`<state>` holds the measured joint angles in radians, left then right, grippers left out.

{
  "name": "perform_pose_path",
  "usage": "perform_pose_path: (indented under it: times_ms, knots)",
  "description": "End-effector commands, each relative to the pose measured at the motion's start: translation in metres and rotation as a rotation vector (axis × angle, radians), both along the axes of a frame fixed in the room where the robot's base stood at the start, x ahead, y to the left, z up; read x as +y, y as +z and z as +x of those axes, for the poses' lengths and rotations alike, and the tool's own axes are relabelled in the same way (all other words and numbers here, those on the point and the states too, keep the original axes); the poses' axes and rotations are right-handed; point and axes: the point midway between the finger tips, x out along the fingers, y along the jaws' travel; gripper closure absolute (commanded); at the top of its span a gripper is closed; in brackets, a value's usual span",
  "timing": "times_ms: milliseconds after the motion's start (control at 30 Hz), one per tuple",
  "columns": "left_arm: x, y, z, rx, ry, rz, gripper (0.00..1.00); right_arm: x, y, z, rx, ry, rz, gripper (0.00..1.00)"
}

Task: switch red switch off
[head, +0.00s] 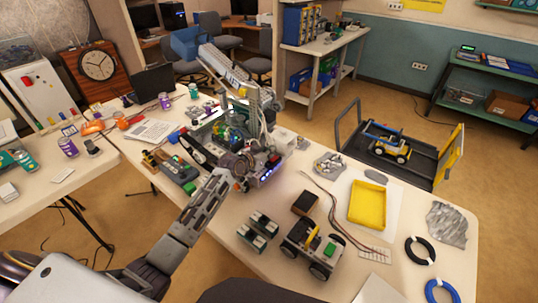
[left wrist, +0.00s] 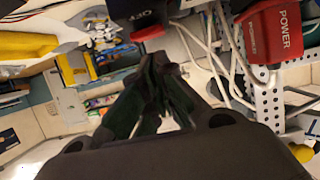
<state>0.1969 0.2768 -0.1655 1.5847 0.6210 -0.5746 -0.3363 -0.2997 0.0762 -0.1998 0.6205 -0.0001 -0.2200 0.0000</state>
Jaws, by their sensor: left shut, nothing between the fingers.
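In the left wrist view a red part (left wrist: 147,31) with a dark face and what looks like "OFF" lettering is at the top middle. It appears to be the red switch; its lever position is unclear. A red block marked POWER (left wrist: 283,30) is at the upper right. My left gripper (left wrist: 156,62) is shut and empty, its fingertips just below the red part in the picture; I cannot tell if they touch. In the head view my left gripper (head: 238,164) is at the large wheeled robot build (head: 262,172) on the table, and the switch cannot be made out. My right gripper is not in view.
White cables (left wrist: 222,55) hang close right of the fingers, beside a perforated white beam (left wrist: 268,100). A cart (head: 400,165) stands behind the table.

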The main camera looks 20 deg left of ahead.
Motion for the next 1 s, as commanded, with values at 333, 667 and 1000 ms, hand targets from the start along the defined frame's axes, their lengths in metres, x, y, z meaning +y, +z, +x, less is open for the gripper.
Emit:
perform_pose_path:
  times_ms: [333, 667, 1000]
  knots:
    - [0.000, -0.011, -0.002, 0.001, 0.000, 0.000, 1.00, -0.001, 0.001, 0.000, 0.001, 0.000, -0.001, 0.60]
    - [0.001, -0.012, -0.002, -0.002, 0.000, 0.000, 1.00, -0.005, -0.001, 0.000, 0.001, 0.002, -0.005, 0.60]
    - [0.002, -0.019, -0.004, -0.040, 0.000, -0.012, 1.00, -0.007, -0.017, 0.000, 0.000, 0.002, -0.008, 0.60]
